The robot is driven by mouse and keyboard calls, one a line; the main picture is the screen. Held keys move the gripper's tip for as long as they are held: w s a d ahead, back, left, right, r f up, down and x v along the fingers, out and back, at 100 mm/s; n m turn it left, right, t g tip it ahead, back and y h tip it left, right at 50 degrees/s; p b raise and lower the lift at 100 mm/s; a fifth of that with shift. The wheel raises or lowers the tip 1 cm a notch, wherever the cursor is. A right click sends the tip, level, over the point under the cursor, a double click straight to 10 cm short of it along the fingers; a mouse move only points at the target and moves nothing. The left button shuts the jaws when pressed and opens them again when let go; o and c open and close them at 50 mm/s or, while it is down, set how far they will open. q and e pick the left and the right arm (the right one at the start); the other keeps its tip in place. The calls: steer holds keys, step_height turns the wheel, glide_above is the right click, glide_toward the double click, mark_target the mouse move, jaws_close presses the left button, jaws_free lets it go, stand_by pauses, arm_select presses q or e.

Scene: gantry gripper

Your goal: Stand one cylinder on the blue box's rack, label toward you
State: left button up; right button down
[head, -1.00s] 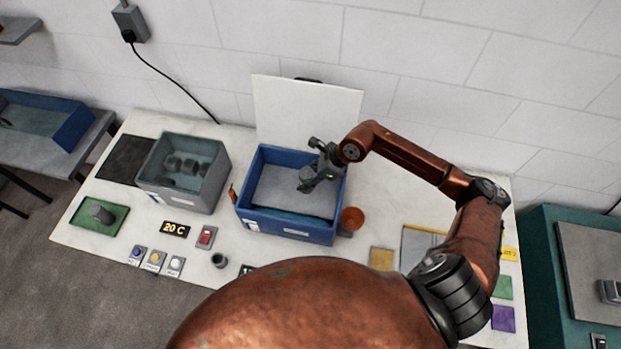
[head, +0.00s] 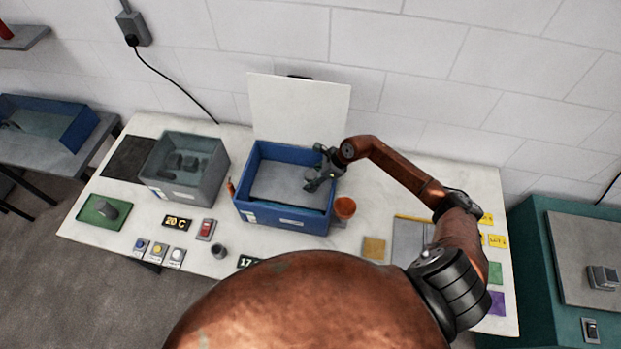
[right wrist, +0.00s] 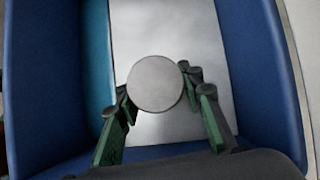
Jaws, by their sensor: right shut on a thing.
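The blue box (head: 268,218) stands open on the table, with a flat grey plate (head: 280,183) inside it. I cannot make out separate rack slots. My right gripper (head: 316,183) is over the right part of the box. In the right wrist view, its green-sided fingers (right wrist: 157,112) are shut on a cylinder (right wrist: 155,84), whose round grey end faces the camera. Its label is not visible, and I cannot tell whether it touches the plate. More grey cylinders (head: 182,161) are in the grey bin (head: 176,192). My left gripper is out of view.
A green tray (head: 92,207) at the left holds a grey piece (head: 107,211). A raised white panel (head: 298,108) stands behind the box. An orange cup (head: 344,207) is close to the box's right side. Buttons (head: 158,251) and a 20 C display (head: 177,224) line the front.

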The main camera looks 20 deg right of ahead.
mark_target(316, 172)
steer(key=shift+w+a+f, duration=0.1)
steer(key=shift+w+f, duration=0.1)
steer(key=shift+w, duration=0.35)
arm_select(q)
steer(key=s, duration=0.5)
arm_select(e)
steer(key=c, duration=1.7)
jaws_free()
steer(key=shift+w+f, duration=0.35)
steer(key=shift+f, duration=0.05)
steer(key=o, duration=0.4)
steer(key=shift+s+r, duration=0.3)
steer(key=shift+s, duration=0.1)
steer(key=shift+w, duration=0.1)
steer(key=shift+w+f, duration=0.15)
steer(key=shift+d+r, duration=0.25)
steer(key=v, duration=0.4)
steer(key=shift+d+r+b, duration=0.15)
steer(key=shift+b, duration=0.25)
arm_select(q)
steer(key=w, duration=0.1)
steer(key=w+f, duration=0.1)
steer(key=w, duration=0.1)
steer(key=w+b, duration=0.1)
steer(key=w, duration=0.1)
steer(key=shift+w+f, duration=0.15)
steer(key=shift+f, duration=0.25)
arm_select(e)
steer(key=v, duration=0.7)
steer(key=shift+r, duration=0.15)
